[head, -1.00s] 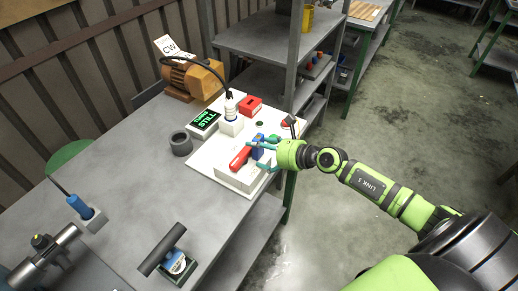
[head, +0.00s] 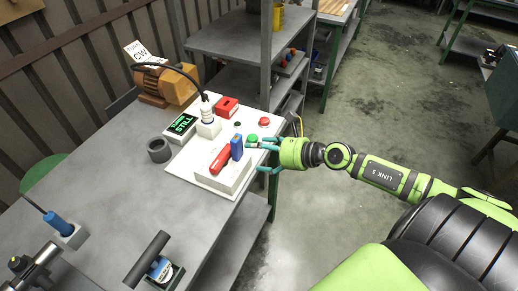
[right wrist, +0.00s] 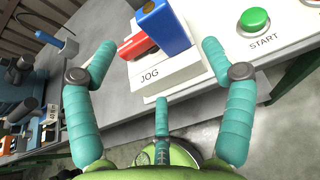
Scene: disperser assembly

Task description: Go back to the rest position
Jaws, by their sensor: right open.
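My right gripper (head: 262,155) is open and empty at the right edge of the white control board (head: 208,184). In the right wrist view my right gripper (right wrist: 152,68) has its teal fingers spread, with the JOG box (right wrist: 165,72) ahead of them. The box carries a red part (head: 221,158) and an upright blue part (head: 237,147); both also show in the right wrist view as a red part (right wrist: 137,46) and a blue part (right wrist: 163,22). The green START button (head: 252,139) is close to the upper finger in the head view.
An orange motor (head: 166,84) stands at the back of the grey table (head: 95,185). A dark ring (head: 159,150), a display reading STILL (head: 182,124) and a red button (head: 264,122) are nearby. A shelf (head: 235,45) stands behind. Open floor lies to the right.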

